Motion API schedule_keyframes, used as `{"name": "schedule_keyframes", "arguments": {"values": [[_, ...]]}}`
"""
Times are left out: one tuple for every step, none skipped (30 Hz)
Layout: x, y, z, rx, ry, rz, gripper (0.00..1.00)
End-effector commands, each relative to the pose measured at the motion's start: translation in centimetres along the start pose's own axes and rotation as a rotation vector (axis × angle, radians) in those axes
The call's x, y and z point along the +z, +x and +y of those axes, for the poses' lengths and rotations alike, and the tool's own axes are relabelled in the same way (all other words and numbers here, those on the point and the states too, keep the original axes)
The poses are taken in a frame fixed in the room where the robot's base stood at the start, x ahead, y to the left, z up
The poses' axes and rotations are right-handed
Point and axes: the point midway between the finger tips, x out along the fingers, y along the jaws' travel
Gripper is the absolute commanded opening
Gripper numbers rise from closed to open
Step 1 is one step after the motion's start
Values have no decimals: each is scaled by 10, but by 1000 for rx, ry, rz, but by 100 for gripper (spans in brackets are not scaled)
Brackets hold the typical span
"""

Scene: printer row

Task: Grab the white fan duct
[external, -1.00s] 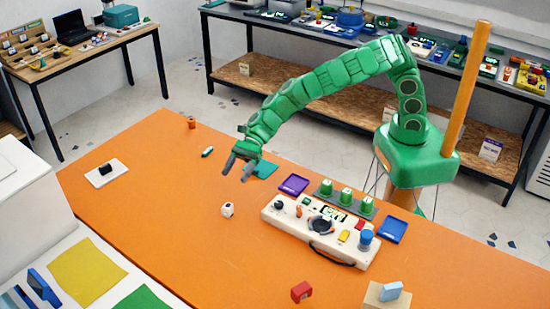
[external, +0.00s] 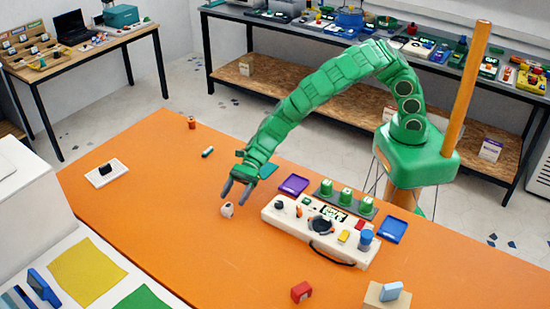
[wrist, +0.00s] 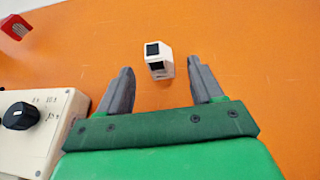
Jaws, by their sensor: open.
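The white fan duct (external: 227,210) is a small white block with dark openings, resting on the orange table left of the white control panel. In the wrist view the duct (wrist: 158,58) lies just beyond my fingertips, roughly centred between them. My gripper (external: 236,196) is above and close to the duct, with its grey fingers pointing down.
The white control panel (external: 278,221) with knobs and buttons stands right of the duct. A purple tray (external: 293,185) lies behind it. A red block (external: 301,291) sits at the front, also in the wrist view (wrist: 15,27).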

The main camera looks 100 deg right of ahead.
Motion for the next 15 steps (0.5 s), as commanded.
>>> {"name": "schedule_keyframes", "arguments": {"values": [[0,1,0,0,0,0,66],[-1,2,0,0,0,0,66],[-1,3,0,0,1,0,66],[-2,5,0,0,1,0,66],[-2,6,0,1,1,-1,66],[-3,9,0,1,1,-1,66],[-3,11,0,1,2,-1,66],[-4,13,0,1,2,-1,66],[-4,16,0,1,2,-2,66],[-5,18,1,2,2,-2,66],[-6,21,1,2,1,-2,66],[-7,24,1,2,1,-2,66],[-8,26,1,1,2,-1,66],[-9,28,1,1,2,-1,66],[-10,32,1,1,3,0,66]]}}
